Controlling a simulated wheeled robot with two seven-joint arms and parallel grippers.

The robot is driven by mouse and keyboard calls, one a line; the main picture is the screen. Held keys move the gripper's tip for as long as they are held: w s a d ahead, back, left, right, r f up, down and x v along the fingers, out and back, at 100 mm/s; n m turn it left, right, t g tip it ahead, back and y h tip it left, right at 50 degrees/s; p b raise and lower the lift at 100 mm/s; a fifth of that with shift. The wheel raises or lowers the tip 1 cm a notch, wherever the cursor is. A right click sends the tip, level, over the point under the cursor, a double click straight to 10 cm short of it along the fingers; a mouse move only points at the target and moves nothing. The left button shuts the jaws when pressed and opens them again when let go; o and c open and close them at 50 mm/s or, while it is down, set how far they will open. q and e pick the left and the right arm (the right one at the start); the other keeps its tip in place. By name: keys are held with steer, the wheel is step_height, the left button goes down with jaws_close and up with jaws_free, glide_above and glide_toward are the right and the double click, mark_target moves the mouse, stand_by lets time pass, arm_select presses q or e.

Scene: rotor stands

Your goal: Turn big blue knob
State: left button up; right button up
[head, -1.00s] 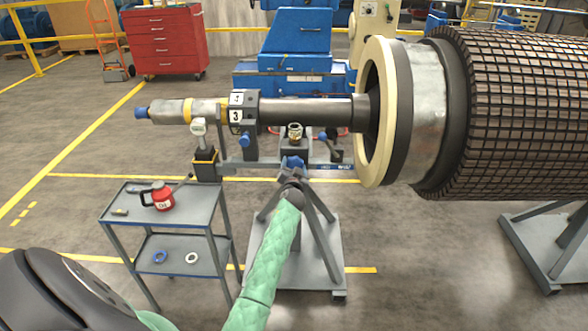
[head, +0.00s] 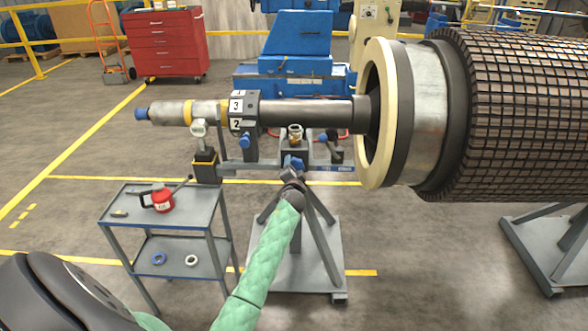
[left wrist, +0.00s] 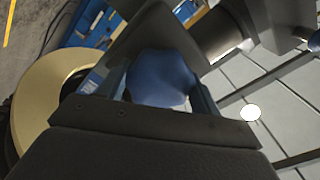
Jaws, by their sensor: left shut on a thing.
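The big blue knob (head: 293,162) is on the front of the rotor stand, below the shaft. My left gripper (head: 291,172), at the end of the green-sleeved arm, is shut on it. In the left wrist view the knob (left wrist: 160,78) fills the space between the two fingers, with its faceted end showing. The gripper hides part of the knob in the head view. My right gripper is not in view.
The shaft (head: 305,112) carries a numbered collar (head: 243,112) showing 3 and 2. Smaller blue knobs (head: 245,140) sit nearby. The large rotor (head: 520,110) is at right.

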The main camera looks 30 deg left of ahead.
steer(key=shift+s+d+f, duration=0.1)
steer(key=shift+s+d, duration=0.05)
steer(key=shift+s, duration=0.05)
arm_select(q)
steer(key=o, duration=1)
steer(key=shift+d, duration=0.1)
steer(key=shift+s, duration=0.1)
steer(key=b+v, duration=0.2)
steer(key=v, duration=0.5)
steer(key=shift+s+d, duration=0.2)
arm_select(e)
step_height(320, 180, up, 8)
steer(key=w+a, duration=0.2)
arm_select(q)
steer(key=shift+f, duration=0.1)
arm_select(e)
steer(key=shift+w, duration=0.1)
